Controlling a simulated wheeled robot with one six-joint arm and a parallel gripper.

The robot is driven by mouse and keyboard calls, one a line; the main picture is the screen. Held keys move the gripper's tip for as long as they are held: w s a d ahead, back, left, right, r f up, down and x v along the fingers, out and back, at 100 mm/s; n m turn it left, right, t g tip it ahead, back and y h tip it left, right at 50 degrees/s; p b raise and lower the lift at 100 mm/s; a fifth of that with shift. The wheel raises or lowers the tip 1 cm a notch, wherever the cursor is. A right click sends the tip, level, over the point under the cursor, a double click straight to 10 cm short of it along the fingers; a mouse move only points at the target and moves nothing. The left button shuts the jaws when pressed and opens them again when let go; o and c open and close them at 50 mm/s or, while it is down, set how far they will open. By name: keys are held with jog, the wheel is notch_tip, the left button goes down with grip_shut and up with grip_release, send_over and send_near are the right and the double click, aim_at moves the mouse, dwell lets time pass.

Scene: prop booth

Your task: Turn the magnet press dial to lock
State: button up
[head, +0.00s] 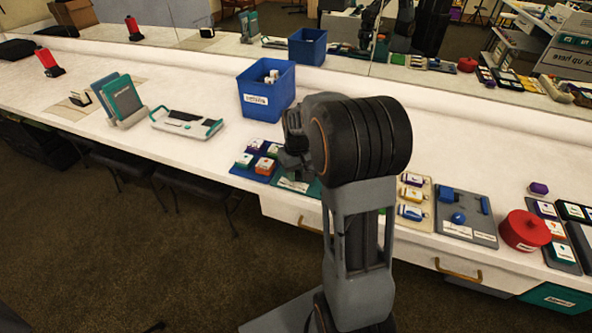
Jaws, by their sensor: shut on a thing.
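My gripper (292,165) is partly visible below the dark wrist, low over a teal board (292,186) on the white counter. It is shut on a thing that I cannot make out. My forearm and wrist hide most of that board and whatever stands there. No part in view can be told for certain as the magnet press or its dial. A grey board (478,208) to the right of my arm carries several blue parts, one of them a round knob (458,218). My gripper is well apart from that board.
A blue board (242,172) with small labelled boxes lies left of my gripper. A blue bin (267,105) stands behind it. A tan board (403,222) and a red round box (525,230) are at the right. The counter's rear strip is clear before a mirror.

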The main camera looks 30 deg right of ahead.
jog(key=n+p, duration=0.1)
jog(key=n, duration=0.5)
jog(key=shift+n+p, duration=0.3)
jog(key=shift+n, duration=0.1)
dwell(0.4)
jog(key=o, duration=0.9)
jog(key=shift+r, duration=0.2)
notch_tip(320, 180, up, 8)
jog(key=p, duration=0.6)
jog(key=shift+f, duration=0.15)
